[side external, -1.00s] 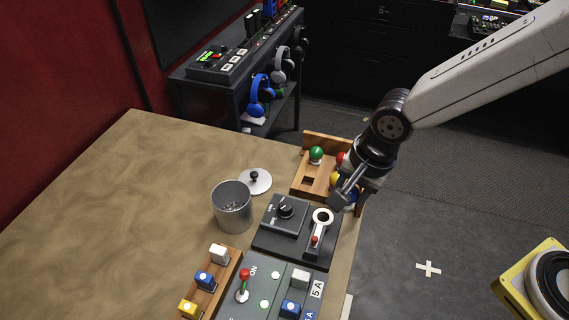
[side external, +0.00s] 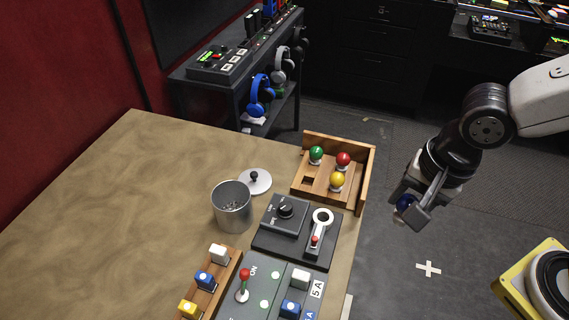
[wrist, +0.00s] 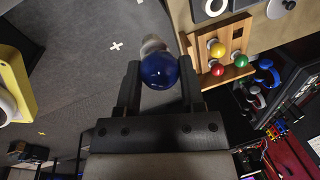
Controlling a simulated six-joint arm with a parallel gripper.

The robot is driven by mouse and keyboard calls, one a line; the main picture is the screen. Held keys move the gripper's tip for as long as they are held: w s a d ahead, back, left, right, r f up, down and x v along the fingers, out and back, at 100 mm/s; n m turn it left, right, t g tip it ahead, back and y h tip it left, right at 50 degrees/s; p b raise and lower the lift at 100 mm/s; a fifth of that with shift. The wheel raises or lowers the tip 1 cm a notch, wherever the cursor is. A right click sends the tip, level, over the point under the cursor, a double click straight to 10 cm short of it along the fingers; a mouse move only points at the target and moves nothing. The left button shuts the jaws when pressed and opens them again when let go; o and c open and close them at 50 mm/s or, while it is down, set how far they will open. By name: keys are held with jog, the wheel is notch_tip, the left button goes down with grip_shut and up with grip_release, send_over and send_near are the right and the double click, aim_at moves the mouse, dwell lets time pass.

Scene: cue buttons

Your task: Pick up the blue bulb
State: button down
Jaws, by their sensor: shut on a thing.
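The blue bulb (wrist: 159,71) is between the fingers of my gripper (wrist: 160,88) in the wrist view, with its pale base pointing away from the camera. In the side external view my gripper (side external: 411,209) is shut on the blue bulb (side external: 404,204), which is partly hidden by the fingers. My gripper holds it off the table, to the right of the wooden bulb rack (side external: 368,165), over the floor. The rack holds a green bulb (side external: 316,154), a red bulb (side external: 343,160) and a yellow bulb (side external: 337,181).
A black panel with a dial (side external: 284,208) and a lever (side external: 317,232) lies in front of the rack. A metal can (side external: 232,208) and its lid (side external: 258,183) stand to the left. A yellow device (side external: 540,285) is at the lower right. The left of the table is clear.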

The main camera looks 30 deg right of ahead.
jog(key=shift+s+r, duration=0.1)
jog(key=shift+s, duration=0.05)
dwell(0.7)
jog(key=shift+w+a, duration=0.2)
jog(key=shift+w, duration=0.5)
jog(key=w+a+f, duration=0.1)
jog(key=w+f, duration=0.2)
jog(key=w, duration=0.8)
jog(key=w+a+f, duration=0.2)
jog(key=w+f, duration=0.2)
jog(key=w, duration=0.7)
jog(key=shift+f, duration=0.15)
jog(key=shift+w+f, duration=0.1)
jog(key=shift+f, duration=0.1)
jog(key=shift+f, duration=1.65)
jog(key=shift+f, duration=1.05)
dwell(1.2)
